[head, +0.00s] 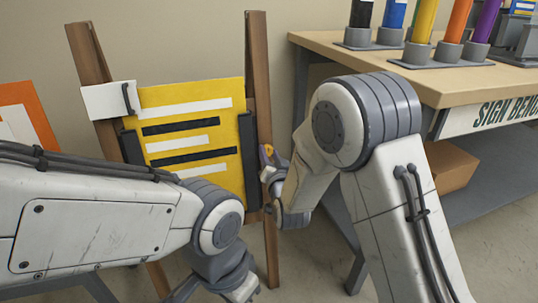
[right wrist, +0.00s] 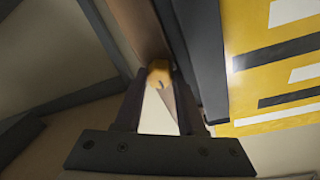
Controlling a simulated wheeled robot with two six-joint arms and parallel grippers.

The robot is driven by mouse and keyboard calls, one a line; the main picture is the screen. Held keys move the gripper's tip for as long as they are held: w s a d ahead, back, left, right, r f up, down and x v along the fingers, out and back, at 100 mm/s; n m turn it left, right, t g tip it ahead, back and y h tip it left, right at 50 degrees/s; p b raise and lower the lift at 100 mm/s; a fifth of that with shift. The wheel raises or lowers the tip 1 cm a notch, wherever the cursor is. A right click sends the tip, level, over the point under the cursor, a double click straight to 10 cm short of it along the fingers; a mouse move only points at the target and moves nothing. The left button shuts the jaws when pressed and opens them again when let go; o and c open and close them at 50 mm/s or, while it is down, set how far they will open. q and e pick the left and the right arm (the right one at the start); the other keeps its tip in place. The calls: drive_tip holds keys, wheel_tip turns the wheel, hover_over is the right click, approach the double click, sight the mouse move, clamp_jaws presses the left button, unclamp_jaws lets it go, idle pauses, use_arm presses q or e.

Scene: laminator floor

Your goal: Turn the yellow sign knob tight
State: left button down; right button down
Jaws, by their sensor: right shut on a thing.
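The yellow sign (head: 190,130) with white and black bars is on a brown wooden easel, between dark side clamps. The small yellow knob (right wrist: 158,75) is at the easel's right post, beside the dark clamp bar (right wrist: 195,60). My right gripper (head: 268,158) reaches it from the right. In the right wrist view, the right gripper's fingertips (right wrist: 158,82) are shut on the knob from both sides. In the head view the knob is mostly hidden by the fingers.
A sign bench (head: 460,85) with coloured rolls in grey holders stands at the right. A cardboard box (head: 452,165) sits on its lower shelf. A white tag (head: 108,100) hangs at the sign's upper left. An orange sign (head: 25,110) stands at far left.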

drive_tip(key=c, duration=0.8)
unclamp_jaws()
drive_tip(key=shift+p+v, duration=1.8)
drive_tip(key=shift+v, duration=3.45)
